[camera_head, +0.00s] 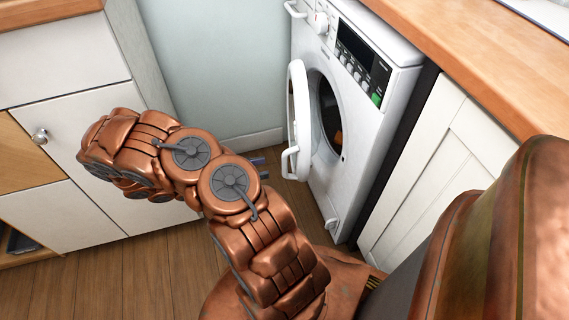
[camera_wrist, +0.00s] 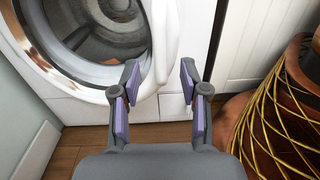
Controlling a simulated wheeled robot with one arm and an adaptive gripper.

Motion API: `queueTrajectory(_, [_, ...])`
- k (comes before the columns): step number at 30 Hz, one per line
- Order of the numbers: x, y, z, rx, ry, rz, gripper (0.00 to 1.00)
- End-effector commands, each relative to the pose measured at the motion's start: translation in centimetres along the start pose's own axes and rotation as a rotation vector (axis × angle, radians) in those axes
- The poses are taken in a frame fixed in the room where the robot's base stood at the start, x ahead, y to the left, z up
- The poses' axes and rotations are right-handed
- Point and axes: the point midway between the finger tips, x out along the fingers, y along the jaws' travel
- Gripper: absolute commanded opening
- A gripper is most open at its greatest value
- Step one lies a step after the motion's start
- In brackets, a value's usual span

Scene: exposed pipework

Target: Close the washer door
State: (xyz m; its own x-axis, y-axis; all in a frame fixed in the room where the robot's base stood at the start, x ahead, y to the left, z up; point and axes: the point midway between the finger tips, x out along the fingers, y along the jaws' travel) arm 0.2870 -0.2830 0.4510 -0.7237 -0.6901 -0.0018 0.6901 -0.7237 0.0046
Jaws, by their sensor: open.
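The white washer (camera_head: 350,110) stands under the wooden worktop. Its round door (camera_head: 300,105) is ajar, swung out to the left of the dark drum opening (camera_head: 328,115). A white handle (camera_head: 290,162) sticks out from the door's lower edge. In the wrist view the round white rim (camera_wrist: 75,85) fills the upper left, with the grey drum seen inside it. My gripper (camera_wrist: 158,82) is open and empty, its purple-padded fingers pointing at the washer front. A white upright part, apparently the handle (camera_wrist: 166,45), lies just beyond the fingertips. In the head view my arm mostly hides the gripper.
White cabinets (camera_head: 62,60) with a round knob stand at the left. Another white cabinet (camera_head: 440,165) adjoins the washer at the right. Wooden floor (camera_head: 150,265) is clear in front. My own copper body is close on the right.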

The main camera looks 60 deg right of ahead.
Motion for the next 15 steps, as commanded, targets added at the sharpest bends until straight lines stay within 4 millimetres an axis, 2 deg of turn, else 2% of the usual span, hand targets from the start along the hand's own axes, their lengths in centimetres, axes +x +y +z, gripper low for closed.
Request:
queueTrajectory(5, [1.3, 0.0, -0.2, -0.005, -0.003, 0.001, 0.45])
queueTrajectory(15, [6.1, 0.0, -0.3, -0.005, -0.004, 0.001, 0.45])
